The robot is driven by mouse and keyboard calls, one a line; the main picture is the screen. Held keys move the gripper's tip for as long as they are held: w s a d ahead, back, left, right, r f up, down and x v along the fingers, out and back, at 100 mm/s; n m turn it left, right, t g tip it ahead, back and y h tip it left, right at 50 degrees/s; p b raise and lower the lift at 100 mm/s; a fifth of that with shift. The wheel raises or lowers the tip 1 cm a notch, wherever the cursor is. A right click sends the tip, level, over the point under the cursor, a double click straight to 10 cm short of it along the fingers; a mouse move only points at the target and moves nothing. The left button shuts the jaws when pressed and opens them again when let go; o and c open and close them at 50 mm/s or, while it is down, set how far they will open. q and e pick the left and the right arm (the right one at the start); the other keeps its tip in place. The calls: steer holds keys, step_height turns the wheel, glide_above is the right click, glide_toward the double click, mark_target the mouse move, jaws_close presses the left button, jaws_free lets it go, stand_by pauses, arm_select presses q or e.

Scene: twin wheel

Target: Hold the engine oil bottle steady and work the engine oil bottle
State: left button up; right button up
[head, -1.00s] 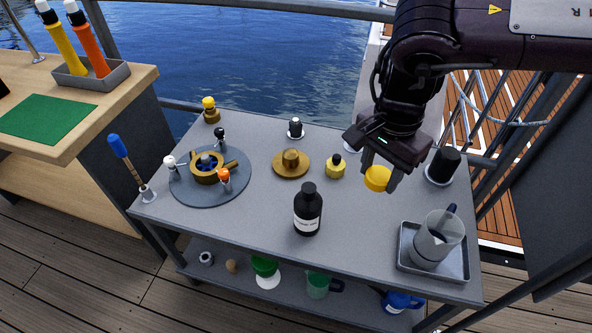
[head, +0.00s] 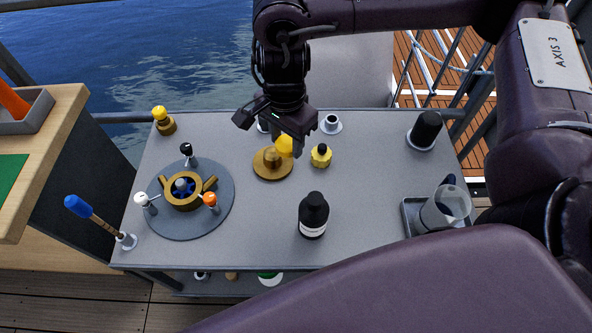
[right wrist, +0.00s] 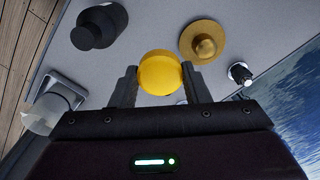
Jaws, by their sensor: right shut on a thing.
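A black bottle (head: 313,218) with a black cap and a white label stands upright on the grey table, right of centre. I take it for the engine oil bottle, though its label is too small to read. It also shows in the right wrist view (right wrist: 96,28), at the upper left. My right gripper (head: 284,146) is shut on a round yellow cap (right wrist: 160,73), a finger on each side of it. In the head view the gripper is behind the black bottle, close to a brass flange (head: 272,164); cap and bottle are apart. My left gripper is out of view.
A small yellow pot (head: 320,156) with a black top stands right of the flange. A valve plate (head: 211,219) is at the left, a tray (head: 408,220) with a clear jug (head: 445,208) at the right. The table around the black bottle is clear.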

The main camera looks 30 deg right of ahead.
steer(key=shift+f, duration=0.45)
steer(key=b, duration=0.5)
glide_above(289, 196)
steer(key=shift+m, duration=0.3)
step_height(289, 196, down, 15)
steer(key=shift+f, duration=0.1)
step_height(289, 196, down, 4)
steer(key=shift+f+b, duration=0.2)
steer(key=shift+b, duration=0.55)
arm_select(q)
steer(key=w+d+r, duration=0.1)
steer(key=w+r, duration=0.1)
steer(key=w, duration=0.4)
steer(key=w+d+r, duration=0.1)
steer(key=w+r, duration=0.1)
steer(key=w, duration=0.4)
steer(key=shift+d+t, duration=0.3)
arm_select(e)
steer(key=shift+f, duration=0.15)
steer(key=shift+f, duration=0.15)
steer(key=o, duration=1.1)
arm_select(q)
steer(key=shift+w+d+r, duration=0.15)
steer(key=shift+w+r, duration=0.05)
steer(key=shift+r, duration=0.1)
arm_select(e)
steer(key=shift+r, duration=0.2)
